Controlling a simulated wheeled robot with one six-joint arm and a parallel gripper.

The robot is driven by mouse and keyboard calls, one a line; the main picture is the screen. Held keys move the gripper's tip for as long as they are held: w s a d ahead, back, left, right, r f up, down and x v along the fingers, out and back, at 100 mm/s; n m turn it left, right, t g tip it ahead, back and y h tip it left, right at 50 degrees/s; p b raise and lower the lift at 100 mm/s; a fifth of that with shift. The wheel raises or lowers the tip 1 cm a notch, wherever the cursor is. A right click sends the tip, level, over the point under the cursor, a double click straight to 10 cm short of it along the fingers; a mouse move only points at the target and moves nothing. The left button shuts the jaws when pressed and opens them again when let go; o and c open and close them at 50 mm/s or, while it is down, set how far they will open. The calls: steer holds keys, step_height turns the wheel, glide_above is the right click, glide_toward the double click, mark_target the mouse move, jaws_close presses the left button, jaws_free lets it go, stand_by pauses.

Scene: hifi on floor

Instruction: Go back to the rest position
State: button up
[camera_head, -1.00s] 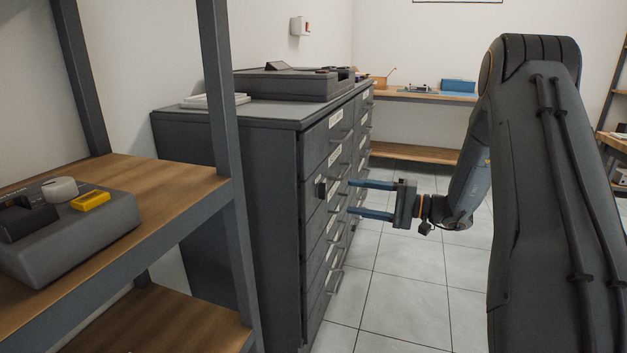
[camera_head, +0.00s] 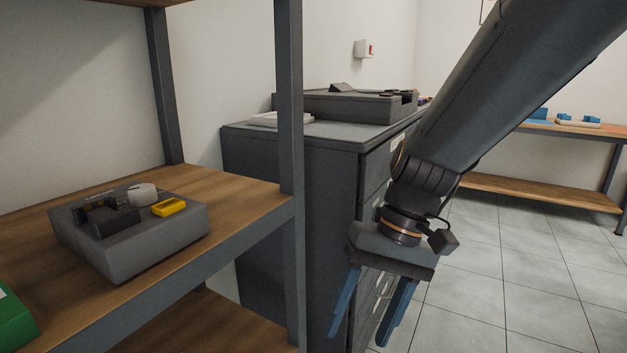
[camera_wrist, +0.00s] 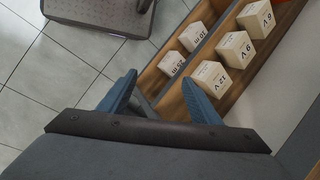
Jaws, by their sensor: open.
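My gripper (camera_head: 372,312) is in front of the dark grey drawer cabinet (camera_head: 290,195) in the head view, with its two blue fingers apart and pointing downward. Nothing is between the fingers. In the wrist view my gripper (camera_wrist: 165,95) also shows open and empty, above the floor and a wooden shelf. My arm reaches in from the upper right of the head view and hides part of the cabinet's drawer fronts.
A wooden shelf (camera_head: 235,190) with grey posts stands at the left, bearing a grey device (camera_head: 135,245) with a yellow block (camera_head: 169,207). Several labelled boxes (camera_wrist: 234,48) sit on a shelf in the wrist view. A workbench (camera_head: 560,128) stands behind. Tiled floor (camera_head: 510,290) is clear at right.

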steer(key=s+d+n+t+h, duration=0.2)
steer(key=s+d+t+h, duration=0.1)
steer(key=s, duration=0.2)
steer(key=d+r+m+p, duration=0.3)
steer(key=d+r+p, duration=0.6)
steer(key=p, duration=0.9)
steer(key=shift+w+r+h, duration=0.15)
steer(key=shift+r+h, duration=0.25)
steer(key=shift+r, duration=0.15)
steer(key=shift+c, duration=0.5)
